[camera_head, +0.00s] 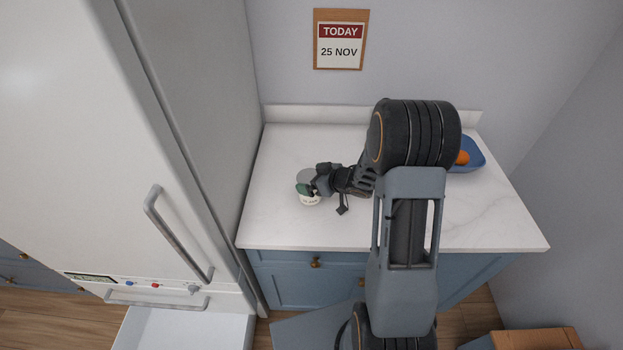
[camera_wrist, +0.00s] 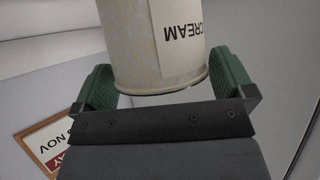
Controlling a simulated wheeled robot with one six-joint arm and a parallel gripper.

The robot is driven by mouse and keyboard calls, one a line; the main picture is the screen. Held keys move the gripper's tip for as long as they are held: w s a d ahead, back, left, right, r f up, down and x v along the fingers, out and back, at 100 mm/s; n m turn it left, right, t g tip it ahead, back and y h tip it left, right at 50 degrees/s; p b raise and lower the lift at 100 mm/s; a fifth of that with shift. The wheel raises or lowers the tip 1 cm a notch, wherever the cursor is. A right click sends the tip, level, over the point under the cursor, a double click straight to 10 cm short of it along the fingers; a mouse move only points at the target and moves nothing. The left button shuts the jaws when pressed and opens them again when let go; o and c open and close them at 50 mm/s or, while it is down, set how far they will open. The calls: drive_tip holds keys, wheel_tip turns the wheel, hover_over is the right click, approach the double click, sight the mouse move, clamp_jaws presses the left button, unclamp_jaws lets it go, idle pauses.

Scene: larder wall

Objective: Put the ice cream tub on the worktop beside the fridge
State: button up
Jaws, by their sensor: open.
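The ice cream tub (camera_head: 310,200), pale with a lettered label, is on the white worktop (camera_head: 290,228), near its left side by the fridge (camera_head: 80,120). It looks upright. My gripper (camera_head: 308,188) reaches it from the right. In the wrist view, the tub (camera_wrist: 150,45) stands between the two green fingers of my gripper (camera_wrist: 163,80), with "CREAM" upside down on its label. The jaws are open around it, and a gap shows on the left finger's side. Contact on the right side is hard to tell.
A blue bowl (camera_head: 474,158) with an orange (camera_head: 462,157) stands at the back right, partly behind my arm. A calendar (camera_head: 340,40) hangs on the back wall. A white surface (camera_head: 185,330) juts out low below the fridge door. The worktop's front left is clear.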

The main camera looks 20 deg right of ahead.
drive_tip(key=v, duration=1.1)
wheel_tip(320, 180, up, 11)
drive_tip(key=s+d+m+h, duration=0.1)
drive_tip(key=d+m+h, duration=0.2)
drive_tip(key=m+h, duration=0.55)
drive_tip(key=s+a+g, duration=0.4)
drive_tip(key=s+a, duration=0.6)
drive_tip(key=s, duration=0.4)
drive_tip(key=shift+r+n+g+y, duration=0.25)
drive_tip(key=shift+n+g+y, duration=0.15)
drive_tip(key=shift+n+y, duration=0.05)
